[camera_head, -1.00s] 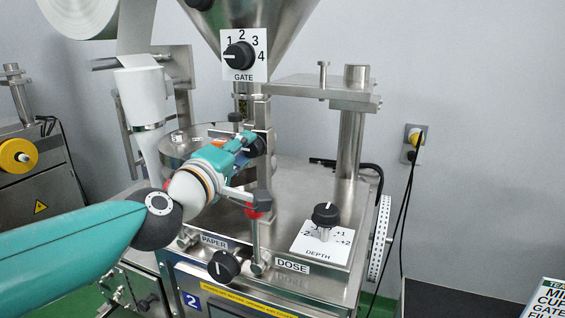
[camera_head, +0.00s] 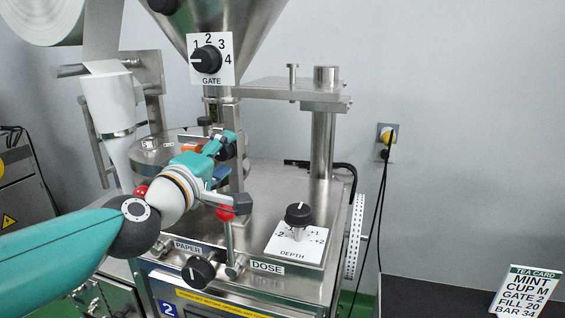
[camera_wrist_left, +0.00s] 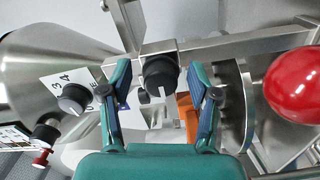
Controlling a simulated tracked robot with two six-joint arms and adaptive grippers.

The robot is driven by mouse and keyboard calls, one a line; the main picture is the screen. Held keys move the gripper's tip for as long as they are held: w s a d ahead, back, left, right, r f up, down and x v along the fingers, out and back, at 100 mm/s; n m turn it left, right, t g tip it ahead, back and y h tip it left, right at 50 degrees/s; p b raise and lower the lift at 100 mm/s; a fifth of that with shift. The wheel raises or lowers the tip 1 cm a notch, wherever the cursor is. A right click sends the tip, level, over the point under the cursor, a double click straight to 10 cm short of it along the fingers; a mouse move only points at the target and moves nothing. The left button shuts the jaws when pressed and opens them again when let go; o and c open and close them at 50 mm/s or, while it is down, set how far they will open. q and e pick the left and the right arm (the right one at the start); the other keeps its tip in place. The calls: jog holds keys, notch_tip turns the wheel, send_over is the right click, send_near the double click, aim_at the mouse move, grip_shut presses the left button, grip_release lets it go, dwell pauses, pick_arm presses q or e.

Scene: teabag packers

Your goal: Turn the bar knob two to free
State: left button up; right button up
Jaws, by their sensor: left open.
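A round black knob (camera_wrist_left: 160,75) stands in the wrist view between my open left fingers (camera_wrist_left: 162,88). I take it for the bar knob, but I see no label or scale on it. No finger clearly touches it. In the head view my left gripper (camera_head: 222,147) is at the machine's middle, below the GATE dial. A dark knob edge (camera_head: 229,152) shows just behind its fingertips there, mostly hidden. My right gripper is not in view.
The GATE knob (camera_head: 206,59) is above on the steel hopper (camera_head: 265,25). The DEPTH knob (camera_head: 298,214) is to the right, the PAPER/DOSE front knob (camera_head: 195,273) below. A red ball (camera_wrist_left: 295,84) is close on the right. A tea card (camera_head: 526,292) reads GATE 2, FILL 20, BAR 34.

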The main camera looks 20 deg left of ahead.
pick_arm(q)
jog(key=shift+a+f, duration=0.1)
jog(key=shift+a, duration=0.5)
jog(key=shift+s+d, duration=0.1)
jog(key=shift+s, duration=0.1)
jog(key=s+d, duration=0.1)
jog(key=s, duration=1)
jog(key=shift+s+d, duration=0.15)
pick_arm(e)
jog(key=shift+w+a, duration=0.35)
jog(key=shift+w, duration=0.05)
